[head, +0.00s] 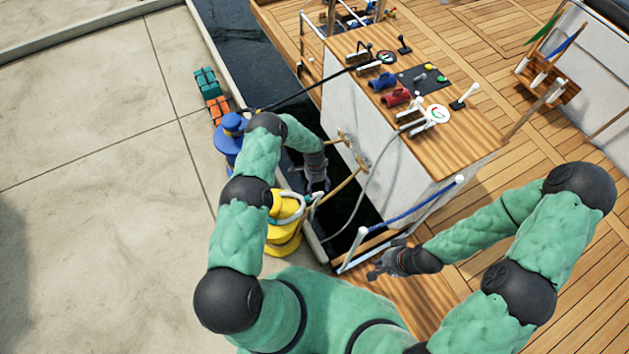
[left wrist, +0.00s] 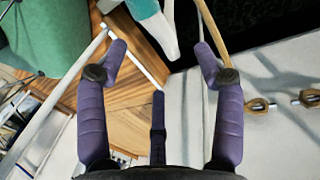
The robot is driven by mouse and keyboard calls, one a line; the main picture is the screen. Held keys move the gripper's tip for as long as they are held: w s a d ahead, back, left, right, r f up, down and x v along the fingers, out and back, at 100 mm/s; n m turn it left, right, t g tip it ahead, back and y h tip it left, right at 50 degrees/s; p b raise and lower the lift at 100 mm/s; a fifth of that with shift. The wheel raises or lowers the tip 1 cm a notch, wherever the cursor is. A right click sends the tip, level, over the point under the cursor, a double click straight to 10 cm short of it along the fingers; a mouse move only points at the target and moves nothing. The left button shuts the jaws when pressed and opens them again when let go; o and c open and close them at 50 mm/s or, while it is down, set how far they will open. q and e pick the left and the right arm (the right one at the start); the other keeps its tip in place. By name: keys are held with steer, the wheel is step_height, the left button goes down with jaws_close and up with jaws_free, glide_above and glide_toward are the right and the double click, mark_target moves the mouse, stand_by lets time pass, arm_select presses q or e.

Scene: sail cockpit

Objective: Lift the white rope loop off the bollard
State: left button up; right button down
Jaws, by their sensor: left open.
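The yellow bollard (head: 284,243) stands at the dock edge in the head view, partly hidden by my left arm. The white rope loop (head: 294,207) lies around its upper part. A white rope runs from the loop toward the boat. My left gripper (head: 316,184) is just beyond the bollard, above the dark gap. In the left wrist view its purple fingers (left wrist: 163,58) are spread and hold nothing. A thick white and teal piece (left wrist: 155,24), perhaps part of the loop, shows beyond the fingertips. My right gripper (head: 380,269) is by the boat's edge, apart from the bollard; its jaws are too small to read.
A blue bollard (head: 229,134) stands farther along the dock, with teal and orange blocks (head: 209,88) behind it. Dark water (head: 247,60) separates dock and boat. The wooden-topped console (head: 450,135) carries levers and cleats. The concrete dock (head: 100,180) at left is clear.

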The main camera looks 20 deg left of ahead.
mark_target(317, 194)
arm_select(q)
steer(key=f, duration=0.2)
steer(key=f+b, duration=0.1)
steer(key=f, duration=0.1)
steer(key=shift+s+d, duration=0.15)
steer(key=shift+s, duration=0.25)
steer(key=shift+d+f+b, duration=0.1)
steer(key=shift+f+b, duration=0.2)
steer(key=shift+f, duration=0.2)
jaws_close()
steer(key=shift+r, duration=0.2)
steer(key=shift+r, duration=0.45)
steer(key=shift+s, duration=0.1)
